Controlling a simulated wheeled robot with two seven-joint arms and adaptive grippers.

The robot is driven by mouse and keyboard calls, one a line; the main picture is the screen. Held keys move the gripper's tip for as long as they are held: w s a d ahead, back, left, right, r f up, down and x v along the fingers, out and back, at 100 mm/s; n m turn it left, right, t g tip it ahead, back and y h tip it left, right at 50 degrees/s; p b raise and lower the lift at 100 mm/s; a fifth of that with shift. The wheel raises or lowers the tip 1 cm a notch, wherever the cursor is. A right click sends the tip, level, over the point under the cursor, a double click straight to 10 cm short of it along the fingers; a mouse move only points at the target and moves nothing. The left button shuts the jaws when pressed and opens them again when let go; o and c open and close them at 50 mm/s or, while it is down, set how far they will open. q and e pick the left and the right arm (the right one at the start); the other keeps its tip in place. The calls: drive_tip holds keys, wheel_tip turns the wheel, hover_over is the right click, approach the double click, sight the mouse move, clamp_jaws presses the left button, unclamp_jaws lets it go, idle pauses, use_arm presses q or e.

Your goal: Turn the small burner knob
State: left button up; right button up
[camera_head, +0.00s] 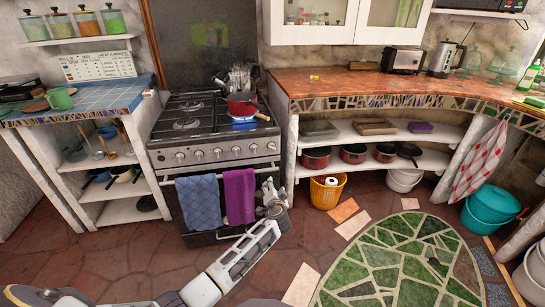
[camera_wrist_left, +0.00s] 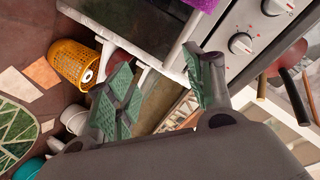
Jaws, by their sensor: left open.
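The stove (camera_head: 170,142) has a row of several silver knobs (camera_head: 217,154) along its front panel; I cannot tell which one serves the small burner. My left gripper (camera_head: 272,196) is below the right end of the panel, beside the purple towel, apart from the knobs. In the left wrist view its green-padded fingers (camera_wrist_left: 160,88) are spread with nothing gripped between them. Two knobs show at that view's upper right, the nearer one (camera_wrist_left: 241,43) beyond the right finger. My right gripper is in neither view.
A red pot (camera_head: 241,107) sits over a blue-lit burner. A blue towel (camera_head: 198,201) and a purple towel (camera_head: 239,196) hang on the oven handle. An orange basket (camera_head: 326,192) stands on the floor right of the stove. Open floor lies in front.

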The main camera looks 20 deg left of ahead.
use_arm(q)
wheel_tip(320, 180, up, 10)
drive_tip(key=w+n+t+y+b, duration=0.1)
drive_tip(key=w+t+y+b, duration=0.1)
drive_tip(key=b, duration=0.3)
drive_tip(key=shift+d+f+n, duration=0.2)
drive_tip(key=shift+n, duration=0.1)
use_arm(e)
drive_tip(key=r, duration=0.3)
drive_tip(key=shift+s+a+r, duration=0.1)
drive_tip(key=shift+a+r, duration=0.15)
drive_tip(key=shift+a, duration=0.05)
use_arm(q)
drive_tip(key=shift+w, duration=0.1)
